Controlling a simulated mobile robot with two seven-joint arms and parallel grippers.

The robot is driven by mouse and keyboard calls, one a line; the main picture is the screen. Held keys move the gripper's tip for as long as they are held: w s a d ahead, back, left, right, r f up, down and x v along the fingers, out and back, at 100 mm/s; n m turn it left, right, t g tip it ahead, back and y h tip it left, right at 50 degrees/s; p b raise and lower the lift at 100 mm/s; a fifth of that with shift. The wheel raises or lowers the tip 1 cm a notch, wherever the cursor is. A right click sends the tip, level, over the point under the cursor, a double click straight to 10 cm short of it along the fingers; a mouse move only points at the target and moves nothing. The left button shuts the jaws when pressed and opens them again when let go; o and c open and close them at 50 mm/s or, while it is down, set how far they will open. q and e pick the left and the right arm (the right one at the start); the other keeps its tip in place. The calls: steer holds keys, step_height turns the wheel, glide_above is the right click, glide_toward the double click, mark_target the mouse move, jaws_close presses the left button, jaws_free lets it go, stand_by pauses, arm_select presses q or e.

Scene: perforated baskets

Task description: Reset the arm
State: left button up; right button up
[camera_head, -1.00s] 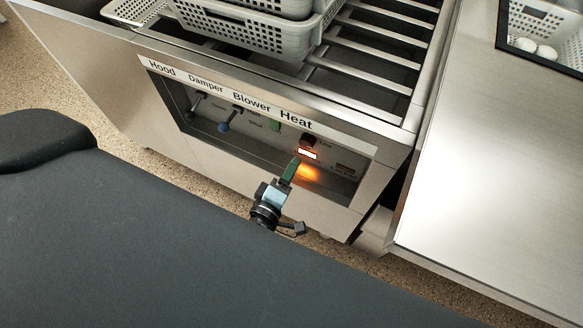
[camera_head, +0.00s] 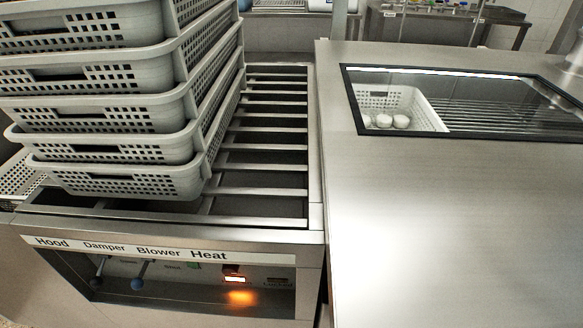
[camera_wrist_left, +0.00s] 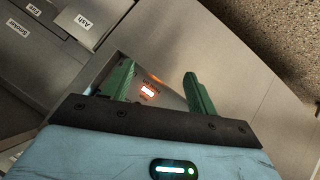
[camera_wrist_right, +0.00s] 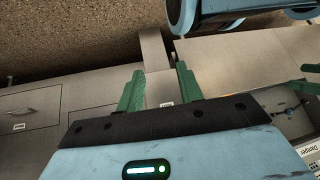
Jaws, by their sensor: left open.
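My left gripper (camera_wrist_left: 159,70) shows in the left wrist view with its two green fingers apart and nothing between them. Beyond the fingers is the control panel with a lit orange-red switch (camera_wrist_left: 147,92). My right gripper (camera_wrist_right: 159,69) shows in the right wrist view, its green fingers apart and empty, over grey cabinet fronts and speckled floor. Neither gripper is in the head view. There the Heat switch (camera_head: 234,279) glows orange on the panel below the rack.
A stack of grey perforated baskets (camera_head: 100,115) stands on the slatted metal rack (camera_head: 262,170) at left. A bare steel counter (camera_head: 440,220) is at right, with a framed glass window (camera_head: 470,137) showing a white basket with round white items. Another green finger (camera_wrist_right: 304,86) shows at the right wrist view's edge.

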arm_select(q)
steer(key=s+a+m+g+y, duration=0.25)
steer(key=s+a+m, duration=0.2)
steer(key=s, duration=0.65)
steer(key=w+r+p, duration=0.3)
steer(key=r+p, duration=0.4)
steer(key=w+r+t+p, duration=0.1)
steer(key=w+r+p, duration=0.2)
steer(key=r+p, duration=0.5)
steer(key=shift+w+a+h, duration=0.2)
steer(key=shift+w+h, duration=0.1)
steer(key=shift+h, duration=0.05)
arm_select(e)
steer(key=w+r+t, duration=0.1)
steer(key=w+r, duration=0.2)
steer(key=r, duration=0.5)
steer(key=w+r+t, duration=0.1)
steer(key=w+r, duration=0.2)
steer(key=r, duration=0.4)
steer(key=shift+d+r+t, duration=0.3)
steer(key=shift+d+r, duration=0.05)
steer(key=shift+r, duration=0.05)
